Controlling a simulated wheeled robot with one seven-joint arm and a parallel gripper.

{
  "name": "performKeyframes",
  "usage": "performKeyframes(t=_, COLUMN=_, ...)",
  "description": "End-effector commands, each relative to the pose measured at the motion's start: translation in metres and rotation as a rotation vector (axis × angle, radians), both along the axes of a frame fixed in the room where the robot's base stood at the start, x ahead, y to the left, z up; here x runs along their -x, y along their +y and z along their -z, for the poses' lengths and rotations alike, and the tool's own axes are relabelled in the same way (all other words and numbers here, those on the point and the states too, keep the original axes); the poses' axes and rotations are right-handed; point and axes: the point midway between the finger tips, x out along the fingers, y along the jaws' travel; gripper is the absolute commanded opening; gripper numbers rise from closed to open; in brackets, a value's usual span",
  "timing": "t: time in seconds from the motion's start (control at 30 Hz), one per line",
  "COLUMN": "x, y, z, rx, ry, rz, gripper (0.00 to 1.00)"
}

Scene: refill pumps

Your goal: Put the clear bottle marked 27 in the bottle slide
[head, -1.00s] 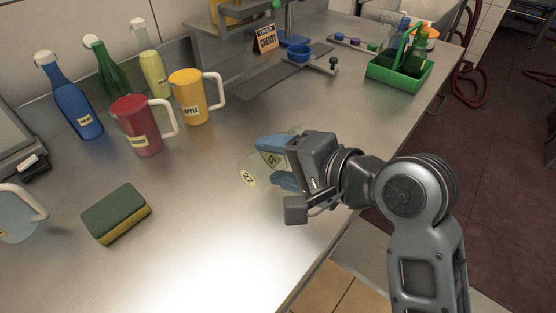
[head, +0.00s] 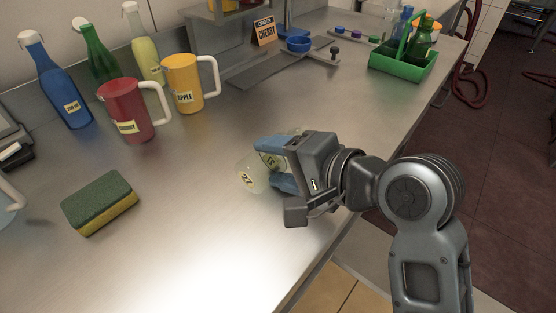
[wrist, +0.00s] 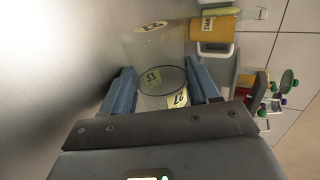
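A clear bottle (head: 251,172) is held in my gripper (head: 279,165) above the steel counter. A pale label reading 27 shows on its left part, and another label lies between the fingers. In the wrist view the clear bottle (wrist: 155,45) stretches away between the blue fingers of my gripper (wrist: 160,85), which close on its sides. It looks tilted in the head view. A flat grey metal strip (head: 262,72) below the CHERRY sign may be the bottle slide; I cannot tell for sure.
A red mug (head: 120,97), a yellow mug (head: 184,75) and capped bottles (head: 57,80) stand at the back left. A sponge (head: 98,203) lies at left. A CHERRY sign (head: 264,31) and green caddy (head: 390,63) are farther back. Counter between sponge and gripper is clear.

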Motion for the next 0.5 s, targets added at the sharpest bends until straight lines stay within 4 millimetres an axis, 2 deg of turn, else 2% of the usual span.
performKeyframes(t=0.03, x=0.002, y=-0.001, z=0.012, rx=0.015, ry=0.023, rz=-0.001, gripper=0.77)
performKeyframes(t=0.1, x=0.003, y=-0.003, z=0.012, rx=0.015, ry=0.024, rz=-0.001, gripper=0.84)
performKeyframes(t=0.17, x=0.005, y=-0.006, z=0.010, rx=0.016, ry=0.024, rz=0.000, gripper=0.85)
performKeyframes(t=0.27, x=0.012, y=-0.016, z=0.003, rx=0.015, ry=0.021, rz=0.003, gripper=0.90)
performKeyframes(t=0.5, x=0.033, y=-0.044, z=-0.020, rx=0.007, ry=0.010, rz=0.004, gripper=0.90)
